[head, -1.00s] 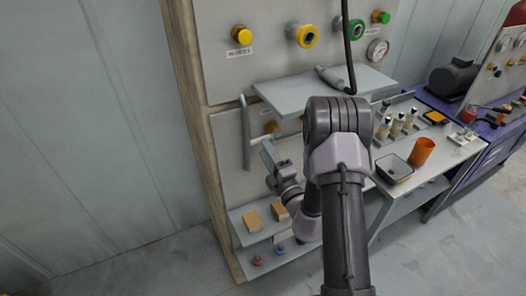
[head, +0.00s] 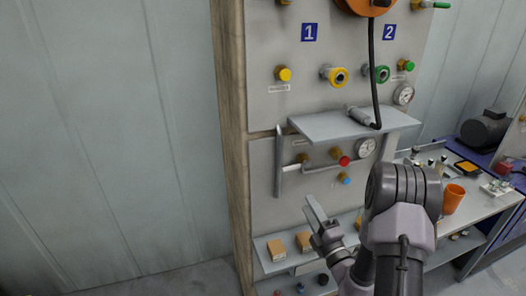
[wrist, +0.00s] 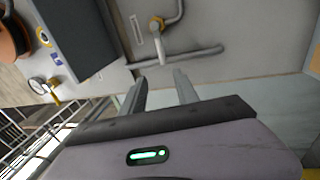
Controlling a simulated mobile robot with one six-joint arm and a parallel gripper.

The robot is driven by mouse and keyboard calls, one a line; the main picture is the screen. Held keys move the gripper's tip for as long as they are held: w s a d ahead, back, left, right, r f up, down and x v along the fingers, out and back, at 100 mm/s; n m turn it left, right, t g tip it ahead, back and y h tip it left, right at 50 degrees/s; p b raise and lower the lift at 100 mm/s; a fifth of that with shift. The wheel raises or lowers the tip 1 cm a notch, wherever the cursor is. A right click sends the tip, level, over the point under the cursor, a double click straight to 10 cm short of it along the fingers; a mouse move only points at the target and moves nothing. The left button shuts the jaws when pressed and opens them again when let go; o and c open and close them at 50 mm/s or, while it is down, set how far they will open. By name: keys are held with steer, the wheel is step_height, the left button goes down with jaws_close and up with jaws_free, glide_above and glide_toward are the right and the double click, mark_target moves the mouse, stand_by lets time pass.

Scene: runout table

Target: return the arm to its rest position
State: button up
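My gripper (head: 310,203) is in front of the lower part of the grey panel (head: 262,205), below and to the right of the upright metal handle (head: 279,165). In the wrist view my gripper (wrist: 160,78) shows two grey fingers standing apart with nothing between them. My arm is bent, with its dark elbow joint at the lower right of the head view. The arm's lower part runs out of the bottom of the picture.
A grey shelf (head: 340,124) juts from the panel above the gripper, with a cabled tool on it. A lower shelf (head: 285,265) holds tan blocks (head: 277,250). A side table at the right bears an orange cup (head: 453,198). Bare wall fills the left.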

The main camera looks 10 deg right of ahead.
steer(key=a+r+n+g+y+b, duration=0.3)
steer(key=a+r+n+y+b, duration=0.1)
steer(key=a+n+y, duration=0.6)
steer(key=s+a+n+g+y+b, duration=0.4)
steer(key=s+a+n+g+b, duration=0.2)
steer(key=s+a+n+g, duration=0.7)
steer(key=s+a+f+n+g+h+b, duration=0.2)
steer(key=s+a+f+n+h+b, duration=0.1)
steer(key=s+f+n, duration=0.3)
steer(key=s+a+f+n+g+h+b, duration=0.1)
steer(key=s+a+f+n+h+b, duration=0.15)
steer(key=s+n, duration=0.5)
steer(key=s+d+f+n+t+h+b, duration=0.2)
steer(key=d+f+n+t+h+b, duration=0.2)
steer(key=d+n+h+b, duration=0.2)
steer(key=d+n+h, duration=0.2)
steer(key=d+n, duration=0.2)
steer(key=n, duration=0.2)
steer(key=shift+s+d+f+t+h, duration=0.15)
steer(key=shift+d+f+t+h, duration=0.05)
steer(key=shift+d+t+h, duration=0.2)
